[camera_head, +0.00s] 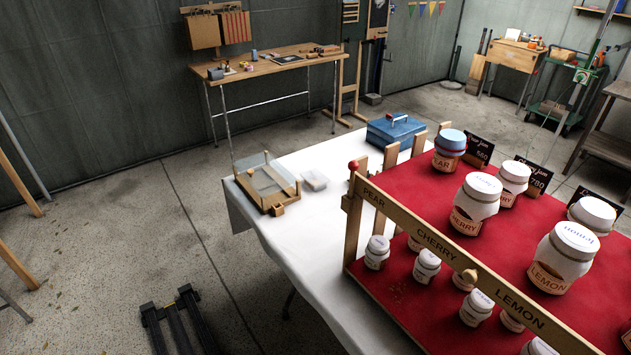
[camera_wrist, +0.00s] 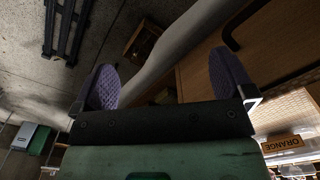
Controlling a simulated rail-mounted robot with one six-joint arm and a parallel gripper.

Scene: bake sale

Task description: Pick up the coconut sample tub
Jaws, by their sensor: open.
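I cannot read a coconut label anywhere, so I cannot tell which container is the coconut sample tub.
Larger jars, including one marked LEMON (camera_head: 560,262), stand higher on the stand. A wooden rail (camera_head: 430,243) reads PEAR, CHERRY, LEMON. The clear case (camera_head: 268,184) and a blue box (camera_head: 395,131) stand on the table. An ORANGE sign (camera_wrist: 282,144) shows in the wrist view.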

